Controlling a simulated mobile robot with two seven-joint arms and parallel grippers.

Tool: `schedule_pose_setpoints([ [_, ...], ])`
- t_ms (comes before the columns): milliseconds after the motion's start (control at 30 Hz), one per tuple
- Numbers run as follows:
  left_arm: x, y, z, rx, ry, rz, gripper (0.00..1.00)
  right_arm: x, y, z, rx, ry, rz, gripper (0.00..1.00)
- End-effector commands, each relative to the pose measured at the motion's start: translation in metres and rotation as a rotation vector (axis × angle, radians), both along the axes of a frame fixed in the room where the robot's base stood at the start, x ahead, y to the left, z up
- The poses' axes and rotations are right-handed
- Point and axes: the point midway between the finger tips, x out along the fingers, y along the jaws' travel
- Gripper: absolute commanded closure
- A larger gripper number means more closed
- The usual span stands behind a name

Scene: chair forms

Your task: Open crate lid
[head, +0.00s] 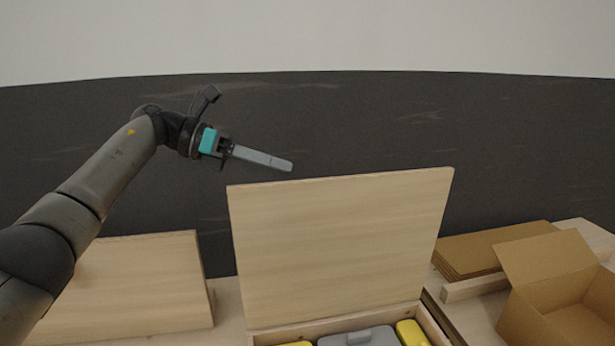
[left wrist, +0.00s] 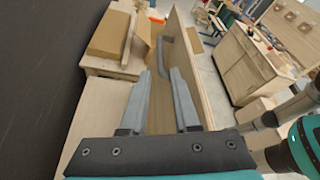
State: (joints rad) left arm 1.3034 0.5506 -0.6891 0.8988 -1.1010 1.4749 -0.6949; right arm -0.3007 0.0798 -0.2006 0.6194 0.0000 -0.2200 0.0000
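The wooden crate (head: 322,328) stands at the lower middle of the head view, its front cut off by the frame. Its lid (head: 340,245) stands nearly upright at the back edge, so the crate is open. A grey case (head: 358,338) and yellow items (head: 411,333) show inside. My left gripper (head: 291,165) is above the lid's top left corner, apparently clear of it. In the left wrist view its two grey fingers (left wrist: 162,73) are apart with nothing held between them. A wooden panel (left wrist: 186,52), likely the lid, runs just right of the fingers there. My right gripper is not seen.
A wooden board (head: 130,285) lies left of the crate. Flat cardboard (head: 485,249) and an open cardboard box (head: 555,290) are at the right. A dark wall or partition (head: 400,115) rises behind. In the left wrist view a wooden cabinet (left wrist: 255,75) stands across the floor.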

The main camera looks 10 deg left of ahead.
Motion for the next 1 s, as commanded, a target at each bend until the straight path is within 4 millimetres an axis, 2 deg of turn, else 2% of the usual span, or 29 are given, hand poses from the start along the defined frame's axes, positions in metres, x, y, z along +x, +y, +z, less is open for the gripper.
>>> schedule_pose_setpoints([
  [100, -0.002, 0.015, 0.005, 0.001, 0.0, 0.002, 0.7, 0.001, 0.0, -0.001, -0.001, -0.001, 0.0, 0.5],
  [200, -0.003, 0.021, 0.008, 0.001, 0.001, 0.0, 0.7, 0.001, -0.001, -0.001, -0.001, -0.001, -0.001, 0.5],
  [633, -0.004, 0.024, 0.011, 0.0, 0.001, -0.001, 0.7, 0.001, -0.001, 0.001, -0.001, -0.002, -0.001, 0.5],
  [767, -0.004, 0.024, 0.024, 0.001, 0.001, 0.0, 0.7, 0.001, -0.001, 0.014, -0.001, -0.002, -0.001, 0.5],
  [1000, -0.004, 0.023, 0.065, 0.0, 0.001, -0.001, 0.7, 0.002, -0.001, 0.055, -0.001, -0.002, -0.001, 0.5],
])
